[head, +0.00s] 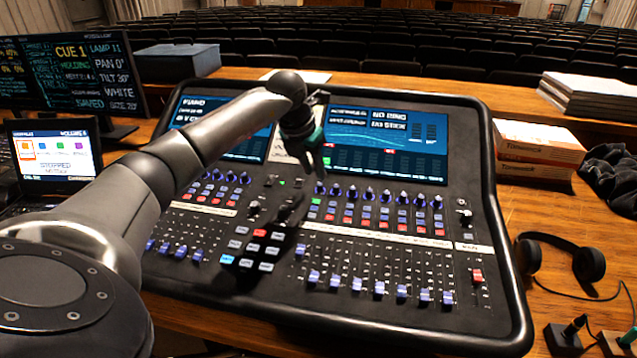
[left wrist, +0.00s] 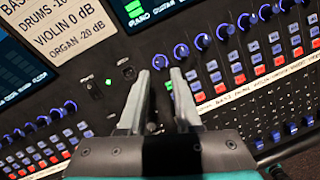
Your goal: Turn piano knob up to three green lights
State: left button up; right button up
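The mixing desk (head: 380,262) fills the middle of the head view. The leftmost blue knob (head: 320,187) of its right-hand row is likely the piano knob. It also shows in the left wrist view (left wrist: 160,62), below a green-lit screen label reading PIANO (left wrist: 135,10). My left gripper (head: 316,170) points down just above this knob in the head view. In the left wrist view, its two fingertips (left wrist: 162,73) are apart, with the knob just beyond the gap. Contact cannot be told. A green button (head: 316,202) sits below the knob. My right gripper is out of view.
Neighbouring blue knobs (head: 369,193) stand close to the right. Faders (head: 380,288) line the desk's lower part. Two screens, including the right one (head: 400,140), rise behind the knobs.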

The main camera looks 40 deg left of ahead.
aim_at(320, 184)
pick_arm(q)
jog(key=x, duration=0.5)
jog(key=shift+b, duration=0.3)
grip_shut()
